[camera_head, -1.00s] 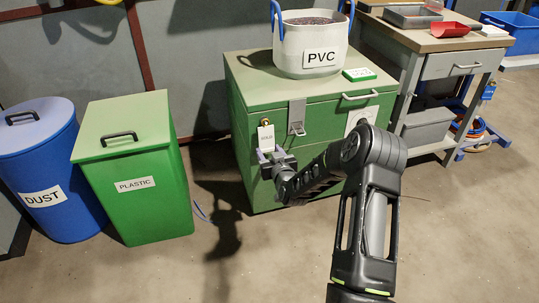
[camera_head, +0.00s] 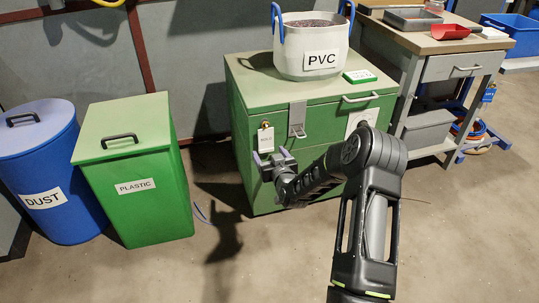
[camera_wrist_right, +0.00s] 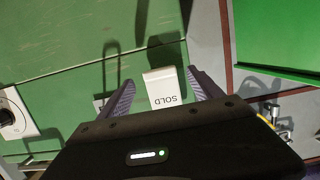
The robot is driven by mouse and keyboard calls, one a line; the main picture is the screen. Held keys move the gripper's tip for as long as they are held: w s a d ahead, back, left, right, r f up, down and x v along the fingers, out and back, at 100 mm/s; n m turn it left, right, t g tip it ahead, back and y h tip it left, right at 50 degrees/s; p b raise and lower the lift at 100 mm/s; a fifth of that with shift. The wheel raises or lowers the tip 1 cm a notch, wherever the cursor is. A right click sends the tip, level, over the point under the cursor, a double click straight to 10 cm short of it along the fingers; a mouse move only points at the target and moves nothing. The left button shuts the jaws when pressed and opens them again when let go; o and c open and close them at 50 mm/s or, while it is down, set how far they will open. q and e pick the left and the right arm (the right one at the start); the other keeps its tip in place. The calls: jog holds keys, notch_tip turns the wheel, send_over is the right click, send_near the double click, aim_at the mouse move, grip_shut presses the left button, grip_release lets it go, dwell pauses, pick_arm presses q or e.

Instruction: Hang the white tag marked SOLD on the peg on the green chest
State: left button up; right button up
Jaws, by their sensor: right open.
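The white tag marked SOLD (camera_head: 266,140) is upright against the front of the green chest (camera_head: 255,88), just below the brass-coloured peg (camera_head: 265,125). It appears to hang from the peg, though the loop is too small to make out. My right gripper (camera_head: 271,159) is open, just in front of the tag's lower end. In the right wrist view the tag (camera_wrist_right: 163,88) lies between the two spread fingers (camera_wrist_right: 161,90), with a gap on each side. My left gripper is not in view.
A metal hasp (camera_head: 297,118) sits right of the tag on the chest front. A white PVC tub (camera_head: 298,50) and a green-and-white block (camera_head: 360,76) stand on the lid.

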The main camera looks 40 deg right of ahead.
jog(key=shift+s+a+r, duration=0.15)
jog(key=shift+s+r, duration=0.05)
jog(key=shift+s, duration=0.3)
jog(key=p+v, duration=0.2)
jog(key=v, duration=0.4)
jog(key=shift+s+a, duration=0.15)
jog(key=shift+s, duration=0.2)
